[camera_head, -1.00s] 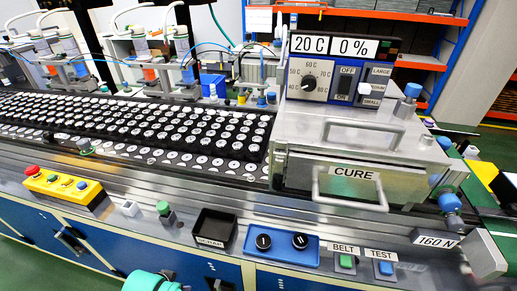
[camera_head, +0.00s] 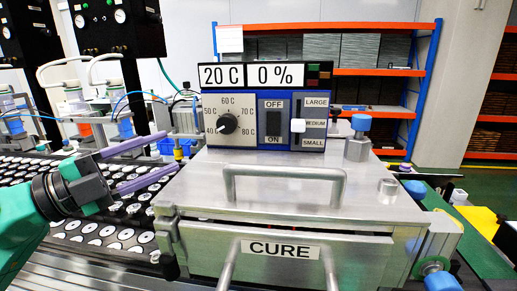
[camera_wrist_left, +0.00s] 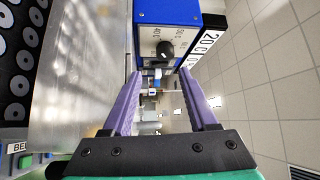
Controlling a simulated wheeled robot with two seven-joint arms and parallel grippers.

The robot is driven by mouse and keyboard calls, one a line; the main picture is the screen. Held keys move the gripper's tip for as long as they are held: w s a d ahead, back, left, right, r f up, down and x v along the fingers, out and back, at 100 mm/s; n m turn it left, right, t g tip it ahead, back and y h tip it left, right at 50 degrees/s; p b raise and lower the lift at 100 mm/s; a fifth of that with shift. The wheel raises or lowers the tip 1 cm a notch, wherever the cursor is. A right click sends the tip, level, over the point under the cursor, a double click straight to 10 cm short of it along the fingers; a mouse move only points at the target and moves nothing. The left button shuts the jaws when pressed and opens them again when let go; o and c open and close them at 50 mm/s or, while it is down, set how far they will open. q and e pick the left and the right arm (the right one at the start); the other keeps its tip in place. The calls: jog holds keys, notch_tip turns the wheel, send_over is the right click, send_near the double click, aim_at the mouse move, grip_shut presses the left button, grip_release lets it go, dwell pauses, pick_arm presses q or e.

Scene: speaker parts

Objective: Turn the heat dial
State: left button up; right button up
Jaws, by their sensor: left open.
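The heat dial (camera_head: 228,124) is a black round knob on a beige scale marked 40 C to 80 C, on the blue control box (camera_head: 314,141) atop the metal cure oven. Its pointer is at the lower left, by 40 C. The display (camera_head: 251,75) reads 20 C and 0%. My left gripper (camera_head: 170,154) is open and empty, its purple fingers pointing right, left of and below the dial. In the left wrist view the dial (camera_wrist_left: 165,49) is ahead, beyond the fingertips and apart from them. My right gripper is not in view.
The oven (camera_head: 290,185) has a top handle (camera_head: 284,172) and a front door marked CURE. Beside the dial are an OFF/ON switch (camera_head: 273,122) and a size slider (camera_head: 297,125). A conveyor with speaker parts (camera_head: 100,235) runs left. Orange shelves (camera_head: 330,28) stand behind.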

aim_at(221, 126)
pick_arm(q)
jog(key=p+x, duration=0.2)
jog(key=x, duration=0.1)
jog(key=r+p+x, duration=0.1)
jog(key=p+x, duration=0.4)
jog(key=shift+d+r, duration=0.3)
jog(key=shift+r, duration=0.05)
jog(key=x, duration=0.3)
jog(key=shift+s+f+p, duration=0.1)
jog(key=shift+f+p, duration=0.05)
jog(key=shift+p, duration=0.2)
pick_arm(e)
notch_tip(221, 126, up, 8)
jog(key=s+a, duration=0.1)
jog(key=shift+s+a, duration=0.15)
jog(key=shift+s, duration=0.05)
